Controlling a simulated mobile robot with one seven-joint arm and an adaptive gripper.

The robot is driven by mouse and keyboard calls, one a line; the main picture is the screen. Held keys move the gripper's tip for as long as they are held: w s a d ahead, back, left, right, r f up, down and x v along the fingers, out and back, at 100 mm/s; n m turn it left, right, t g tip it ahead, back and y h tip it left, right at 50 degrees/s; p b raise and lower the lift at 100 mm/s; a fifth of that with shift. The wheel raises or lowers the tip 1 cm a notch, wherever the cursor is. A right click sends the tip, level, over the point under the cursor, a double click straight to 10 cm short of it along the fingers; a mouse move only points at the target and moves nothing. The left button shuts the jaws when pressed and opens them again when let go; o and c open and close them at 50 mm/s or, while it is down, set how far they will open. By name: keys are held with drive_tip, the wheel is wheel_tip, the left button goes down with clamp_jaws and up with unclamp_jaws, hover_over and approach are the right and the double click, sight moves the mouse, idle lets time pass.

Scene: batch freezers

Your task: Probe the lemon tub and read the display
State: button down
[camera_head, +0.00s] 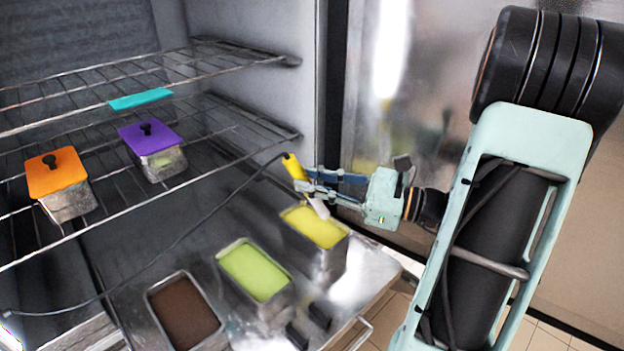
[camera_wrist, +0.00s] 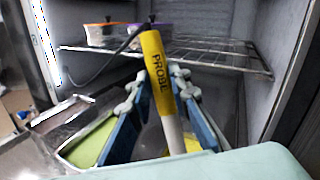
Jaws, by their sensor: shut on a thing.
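My gripper (camera_head: 318,184) is shut on the probe (camera_head: 294,167), a yellow handle with a pale lower end and a black cable. In the wrist view the probe (camera_wrist: 157,72) stands between the blue fingers with the word PROBE readable. The lemon tub (camera_head: 316,228) is a metal tub with a yellow surface, directly below the probe. The probe's lower end is over or at the yellow surface; I cannot tell whether it is in it. In the wrist view a bit of the yellow surface (camera_wrist: 192,145) shows behind the fingers. No display is readable.
A green tub (camera_head: 254,270) and a brown tub (camera_head: 184,312) stand left of the lemon tub on the metal counter. Wire shelves behind hold an orange-lidded tub (camera_head: 57,172), a purple-lidded tub (camera_head: 150,138) and a teal lid (camera_head: 140,98).

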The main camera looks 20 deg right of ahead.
wheel_tip(320, 180, down, 9)
drive_tip(key=b, duration=0.5)
drive_tip(key=shift+r+b, duration=0.2)
drive_tip(key=shift+b, duration=0.1)
drive_tip(key=shift+r, duration=0.1)
idle(1.5)
wheel_tip(320, 180, up, 10)
drive_tip(key=p, duration=0.9)
drive_tip(key=shift+s, duration=0.1)
idle(0.5)
